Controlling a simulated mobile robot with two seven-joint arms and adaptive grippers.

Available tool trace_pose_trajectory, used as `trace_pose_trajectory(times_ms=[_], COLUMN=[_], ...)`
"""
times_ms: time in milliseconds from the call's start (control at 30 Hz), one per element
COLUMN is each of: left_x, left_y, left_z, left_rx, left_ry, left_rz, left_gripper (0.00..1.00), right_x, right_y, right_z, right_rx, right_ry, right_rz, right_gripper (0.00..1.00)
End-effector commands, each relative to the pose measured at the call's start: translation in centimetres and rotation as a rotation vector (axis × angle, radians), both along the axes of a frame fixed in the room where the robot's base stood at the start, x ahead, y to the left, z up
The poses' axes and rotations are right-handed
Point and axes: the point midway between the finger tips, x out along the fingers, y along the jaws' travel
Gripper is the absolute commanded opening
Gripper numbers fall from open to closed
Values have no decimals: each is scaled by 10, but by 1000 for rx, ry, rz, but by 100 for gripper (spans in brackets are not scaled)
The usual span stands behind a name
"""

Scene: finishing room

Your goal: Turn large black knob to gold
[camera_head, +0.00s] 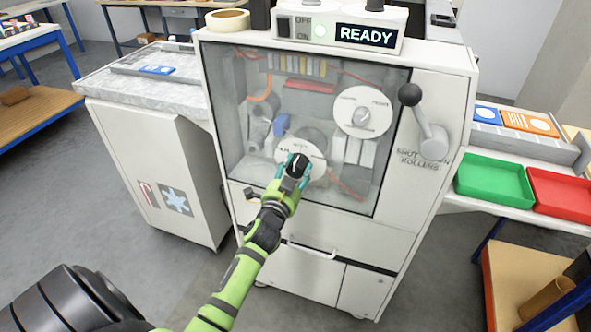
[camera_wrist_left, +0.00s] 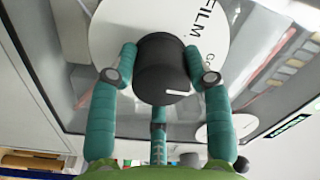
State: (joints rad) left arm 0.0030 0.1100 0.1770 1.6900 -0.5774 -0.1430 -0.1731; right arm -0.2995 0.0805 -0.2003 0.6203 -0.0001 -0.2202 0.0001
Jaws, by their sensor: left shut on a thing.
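The large black knob (camera_head: 297,164) sits on a white round dial (camera_head: 316,158) low on the front of the white machine. In the left wrist view the black knob (camera_wrist_left: 163,62) shows a short white pointer line near its lower right edge. The dial (camera_wrist_left: 215,20) there carries the lettering "FILM" and part of another word; no gold mark can be made out. My left gripper (camera_head: 289,176) is shut on the knob, its teal fingers (camera_wrist_left: 160,62) on either side of it. My gripper hides part of the dial. My right gripper is not in view.
Above right is a second white dial (camera_head: 362,112) with a grey knob. A ball-ended lever (camera_head: 424,118) stands further right. A "READY" display (camera_head: 366,36) is lit on top. Green (camera_head: 494,178) and red (camera_head: 560,198) trays stand at right, a side cabinet (camera_head: 160,170) at left.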

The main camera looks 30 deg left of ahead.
Motion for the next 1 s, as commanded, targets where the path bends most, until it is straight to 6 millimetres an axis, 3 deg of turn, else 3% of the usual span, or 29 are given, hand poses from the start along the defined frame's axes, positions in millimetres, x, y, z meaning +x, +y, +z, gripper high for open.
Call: trace_pose_trajectory(times_ms=[233, 267, 300, 333, 733, 867, 1000], left_x=[1, 1, 1, 1, -4, -21, -50], left_y=[0, 0, 0, 0, -1, -5, -13], left_z=[4, 4, 4, 4, 0, -1, -2], left_rx=[2, 2, 2, 2, -1, -1, -1], left_ry=[-8, -8, -8, -7, -1, 0, 0], left_rz=[-2, -2, -2, -1, -1, 0, -1], left_gripper=[17, 54, 70, 73, 73, 73, 73], right_x=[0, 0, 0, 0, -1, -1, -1], right_y=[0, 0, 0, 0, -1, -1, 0], right_z=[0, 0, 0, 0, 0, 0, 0], right_rx=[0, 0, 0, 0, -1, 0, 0], right_ry=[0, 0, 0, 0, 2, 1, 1], right_rz=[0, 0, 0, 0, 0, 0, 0], right_gripper=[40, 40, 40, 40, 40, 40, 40])
